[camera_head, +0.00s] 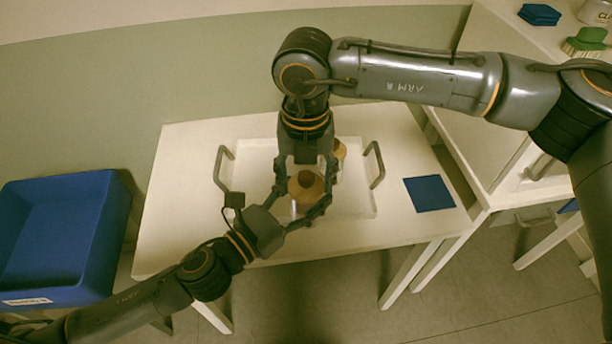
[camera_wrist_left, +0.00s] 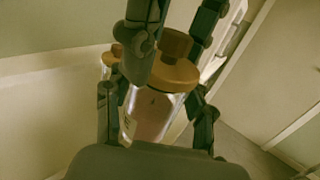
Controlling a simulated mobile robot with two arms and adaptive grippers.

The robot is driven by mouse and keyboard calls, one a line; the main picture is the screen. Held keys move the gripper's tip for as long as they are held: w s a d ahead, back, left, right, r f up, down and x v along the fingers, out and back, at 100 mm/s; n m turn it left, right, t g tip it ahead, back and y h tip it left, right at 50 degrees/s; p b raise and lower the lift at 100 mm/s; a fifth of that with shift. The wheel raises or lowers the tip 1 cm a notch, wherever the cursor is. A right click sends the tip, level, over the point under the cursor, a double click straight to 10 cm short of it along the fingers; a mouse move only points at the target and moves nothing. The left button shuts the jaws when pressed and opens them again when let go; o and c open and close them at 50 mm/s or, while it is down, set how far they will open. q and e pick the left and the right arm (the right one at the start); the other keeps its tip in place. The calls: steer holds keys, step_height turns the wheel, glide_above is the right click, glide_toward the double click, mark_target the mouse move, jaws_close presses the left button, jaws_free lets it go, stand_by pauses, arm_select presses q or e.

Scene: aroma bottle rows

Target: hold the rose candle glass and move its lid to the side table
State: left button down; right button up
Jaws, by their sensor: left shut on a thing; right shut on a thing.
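The candle glass (camera_wrist_left: 152,112) holds pinkish wax and stands in the tray on the table, with a round wooden lid (camera_head: 306,190) on top. The lid, with its darker knob, also shows in the left wrist view (camera_wrist_left: 182,73). My left gripper (camera_head: 300,212) comes in from the lower left and is shut on the glass, one finger on each side. My right gripper (camera_head: 306,178) reaches down from above and is shut on the lid; its fingers partly hide lid and knob. The lid appears seated on the glass or very close to it.
A second wooden-lidded jar (camera_head: 340,150) stands just behind. The white tray (camera_head: 362,208) has two upright handles. A blue square mat (camera_head: 429,194) lies on the table to the right. A blue bin (camera_head: 60,225) is at left; a white cabinet (camera_head: 490,125) is at right.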

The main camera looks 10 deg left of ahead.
arm_select(q)
steer(key=shift+s+d+r, duration=0.1)
steer(key=shift+d+r, duration=0.05)
arm_select(e)
steer(key=shift+a+r, duration=0.15)
steer(key=shift+a, duration=0.05)
steer(key=shift+r, duration=0.5)
steer(key=shift+d+r, duration=0.15)
steer(key=shift+r, duration=0.35)
